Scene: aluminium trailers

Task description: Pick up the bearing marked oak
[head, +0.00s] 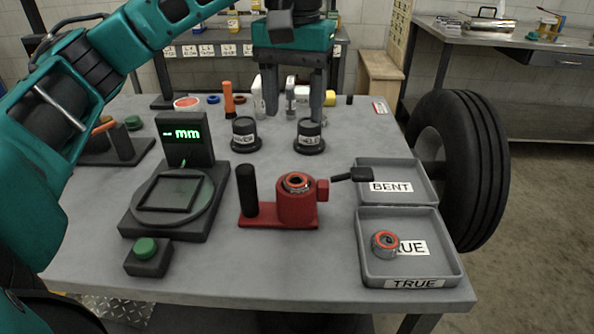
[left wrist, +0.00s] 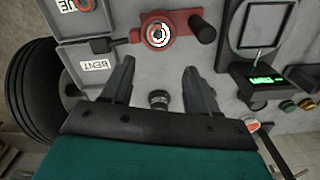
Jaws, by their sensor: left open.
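No marking that reads oak is legible in either view. One bearing with an orange-red ring (head: 297,182) sits in the red fixture (head: 270,215); it also shows in the left wrist view (left wrist: 158,35). Another similar bearing (head: 384,244) lies in the TRUE tray. Two dark round pieces with white labels, one at left (head: 244,134) and one at right (head: 310,136), stand behind the fixture; their labels are too small to read. My left gripper (head: 293,112) is open and empty, pointing down above the back of the table. My right gripper is out of view.
The BENT tray (head: 430,192) and TRUE tray (head: 455,262) line the right edge, beside a black tyre (head: 465,170). A gauge with a green mm display (head: 187,140) and a green button box (head: 147,257) stand at left. Several small items crowd the table's back.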

